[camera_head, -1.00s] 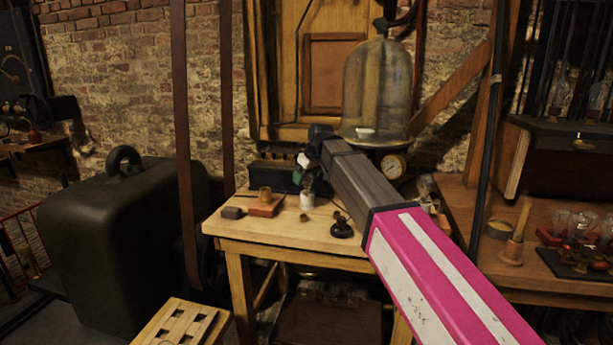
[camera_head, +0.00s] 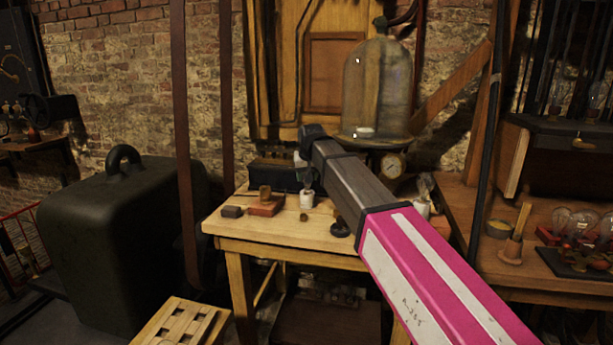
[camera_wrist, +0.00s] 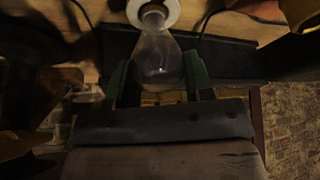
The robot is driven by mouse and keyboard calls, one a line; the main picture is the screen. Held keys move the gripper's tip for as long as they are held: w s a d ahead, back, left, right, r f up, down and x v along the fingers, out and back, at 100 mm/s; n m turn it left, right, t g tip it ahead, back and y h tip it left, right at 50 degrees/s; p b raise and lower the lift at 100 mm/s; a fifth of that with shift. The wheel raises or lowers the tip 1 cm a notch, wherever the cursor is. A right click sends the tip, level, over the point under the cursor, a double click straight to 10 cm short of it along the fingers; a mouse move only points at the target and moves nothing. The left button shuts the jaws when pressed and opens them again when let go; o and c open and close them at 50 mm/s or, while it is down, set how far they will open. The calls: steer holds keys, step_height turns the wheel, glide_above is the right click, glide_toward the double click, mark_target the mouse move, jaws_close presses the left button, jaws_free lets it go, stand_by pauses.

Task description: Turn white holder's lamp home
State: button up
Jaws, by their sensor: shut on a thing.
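The white holder (camera_head: 306,200) stands on the small wooden table, left of my arm. It also shows at the top of the wrist view (camera_wrist: 170,10). A clear glass lamp (camera_wrist: 158,55) sits with its neck in the white holder's mouth; how far it is seated cannot be told. My gripper (camera_wrist: 160,75) has its two green fingers on either side of the lamp's bulb and is shut on it. In the head view my arm hides part of the gripper, and the lamp is small and dim.
The wooden table (camera_head: 270,235) also carries a wooden block with a brass socket (camera_head: 266,203), a small dark block (camera_head: 232,211) and a round black base (camera_head: 340,228). A glass bell jar (camera_head: 378,90) stands behind my arm. Another white holder (camera_head: 422,208) is right of my arm.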

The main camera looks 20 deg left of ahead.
stand_by(0.3)
steer(key=m+h, duration=0.1)
steer(key=m, duration=0.2)
steer(key=m+h, duration=0.1)
steer(key=m, duration=0.2)
steer(key=shift+d+t, duration=0.15)
steer(key=shift+t, duration=0.15)
steer(key=shift+m+h, duration=0.3)
steer(key=m+h, duration=0.1)
steer(key=m, duration=0.2)
steer(key=shift+w+d, duration=0.1)
steer(key=m+h, duration=0.1)
steer(key=m, duration=0.1)
steer(key=shift+d+m, duration=0.15)
steer(key=shift+m, duration=0.15)
steer(key=o, duration=1.1)
